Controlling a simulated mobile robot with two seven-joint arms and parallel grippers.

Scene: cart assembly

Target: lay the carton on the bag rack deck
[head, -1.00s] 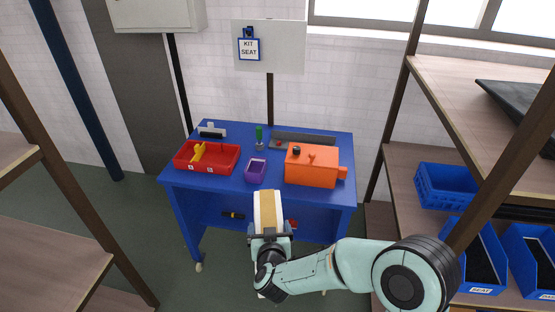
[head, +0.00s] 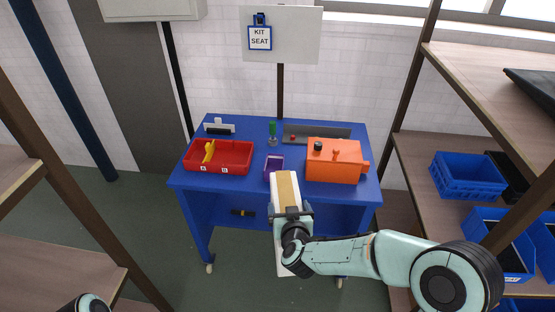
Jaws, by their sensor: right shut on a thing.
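The carton (head: 287,184) is a long white box with a tan strip along its top. My right gripper (head: 291,213) is shut on the carton's middle. The carton is in front of the blue workbench (head: 190,178), its far end overlapping the bench's front edge and part of the purple bin in the picture. I cannot tell its height above the bench top. I cannot pick out a surface that is clearly the bag rack deck. Only a rounded piece of my left arm shows at the bottom left; the left gripper is not in view.
On the bench are a red divided tray (head: 232,166), a purple bin (head: 274,163), an orange machine-like box (head: 333,160) and a green-handled tool (head: 273,132). Wooden shelves stand on both sides, the right one (head: 415,155) with blue bins (head: 465,180).

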